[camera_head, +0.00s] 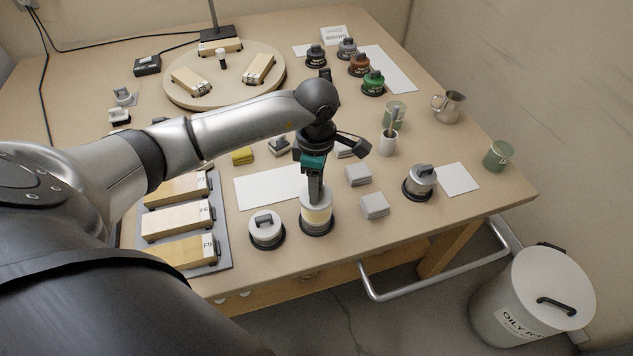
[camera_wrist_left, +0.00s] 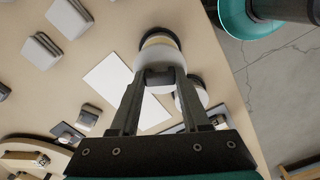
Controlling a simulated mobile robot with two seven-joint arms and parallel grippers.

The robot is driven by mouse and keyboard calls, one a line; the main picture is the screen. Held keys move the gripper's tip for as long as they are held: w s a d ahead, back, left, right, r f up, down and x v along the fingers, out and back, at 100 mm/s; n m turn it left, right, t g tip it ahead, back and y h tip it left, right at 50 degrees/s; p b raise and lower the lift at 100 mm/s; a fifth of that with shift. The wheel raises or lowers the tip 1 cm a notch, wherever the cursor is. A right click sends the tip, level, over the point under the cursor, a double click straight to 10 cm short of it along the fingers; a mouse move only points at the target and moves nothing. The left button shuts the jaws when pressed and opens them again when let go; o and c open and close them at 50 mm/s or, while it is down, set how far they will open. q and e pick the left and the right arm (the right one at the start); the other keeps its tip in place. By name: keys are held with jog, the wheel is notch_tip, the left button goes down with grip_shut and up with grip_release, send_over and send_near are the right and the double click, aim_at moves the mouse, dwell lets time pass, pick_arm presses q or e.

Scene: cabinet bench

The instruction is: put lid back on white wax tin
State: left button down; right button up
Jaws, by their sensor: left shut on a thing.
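My left gripper (camera_head: 315,198) is shut on the grey handle of a white lid (camera_head: 304,193), over the white wax tin (camera_head: 317,222) near the table's front edge. The tin is upright, with a pale yellow band and a dark base. In the left wrist view, the fingertips (camera_wrist_left: 160,78) grip the handle, and the white lid (camera_wrist_left: 153,115) spreads around them. The tin (camera_wrist_left: 160,40) shows past the lid's far edge. The lid looks roughly centred, but I cannot tell if it is seated or slightly above the tin. My right gripper is not in view.
A lidded white tin (camera_head: 266,229) stands close on the left. A white sheet (camera_head: 268,187) lies behind, grey blocks (camera_head: 374,206) to the right. Another lidded tin (camera_head: 420,181) is farther right. A tray of wooden blocks (camera_head: 227,239) is at left.

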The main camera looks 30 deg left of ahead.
pick_arm(q)
notch_tip(320, 180, down, 4)
jog(key=shift+r+b, duration=0.2)
jog(key=shift+b, duration=1.05)
jog(key=shift+f+b, duration=0.55)
jog(key=shift+f, duration=0.3)
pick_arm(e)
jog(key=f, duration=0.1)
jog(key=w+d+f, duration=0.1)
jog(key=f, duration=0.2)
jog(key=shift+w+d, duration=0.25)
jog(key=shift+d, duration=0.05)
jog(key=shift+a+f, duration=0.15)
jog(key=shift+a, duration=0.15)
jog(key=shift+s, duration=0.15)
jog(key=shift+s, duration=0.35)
